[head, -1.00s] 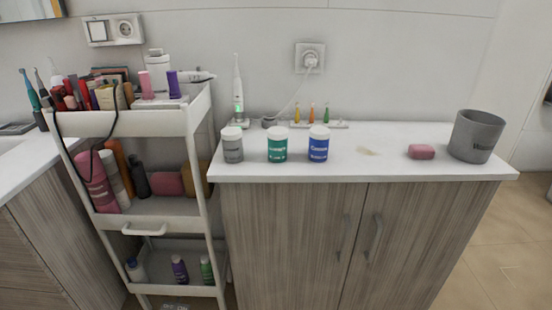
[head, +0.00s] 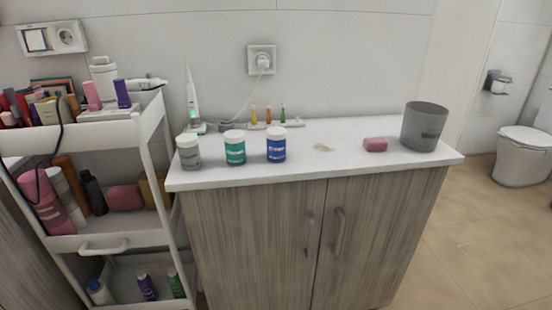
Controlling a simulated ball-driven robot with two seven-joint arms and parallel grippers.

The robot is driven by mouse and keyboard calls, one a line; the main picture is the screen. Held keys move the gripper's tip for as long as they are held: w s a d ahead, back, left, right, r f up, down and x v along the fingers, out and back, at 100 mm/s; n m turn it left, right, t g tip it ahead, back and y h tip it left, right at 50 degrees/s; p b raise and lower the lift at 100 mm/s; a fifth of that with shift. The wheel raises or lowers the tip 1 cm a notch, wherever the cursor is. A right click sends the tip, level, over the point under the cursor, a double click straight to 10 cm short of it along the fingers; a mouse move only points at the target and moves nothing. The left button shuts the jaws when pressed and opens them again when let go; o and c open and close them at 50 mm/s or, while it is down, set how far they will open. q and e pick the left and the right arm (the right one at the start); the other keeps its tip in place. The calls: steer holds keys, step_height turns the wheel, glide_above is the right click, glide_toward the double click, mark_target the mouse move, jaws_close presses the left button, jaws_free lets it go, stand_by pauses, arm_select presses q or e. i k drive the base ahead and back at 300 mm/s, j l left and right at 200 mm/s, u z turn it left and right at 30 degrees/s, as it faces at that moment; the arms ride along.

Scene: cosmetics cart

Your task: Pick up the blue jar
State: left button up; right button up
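The blue jar (head: 276,146) has a white lid and stands upright on the white countertop (head: 320,161) near its front edge. A green jar (head: 235,149) with a white lid stands just to its left. A grey jar (head: 189,153) stands further left. Small gaps separate the jars. Neither of my grippers is in the head view.
A white cart (head: 140,128) full of bottles stands left of the cabinet. A pink soap (head: 375,145) and a grey bin (head: 424,126) are on the right of the counter. An electric toothbrush (head: 191,98) and several small interdental brushes (head: 268,115) stand behind the jars.

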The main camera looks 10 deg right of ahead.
mark_target(276, 137)
steer(key=i+j, duration=0.1)
steer(key=i+j+z, duration=0.2)
steer(key=z, duration=0.3)
steer(key=i+j+z, duration=0.35)
steer(key=z, duration=0.15)
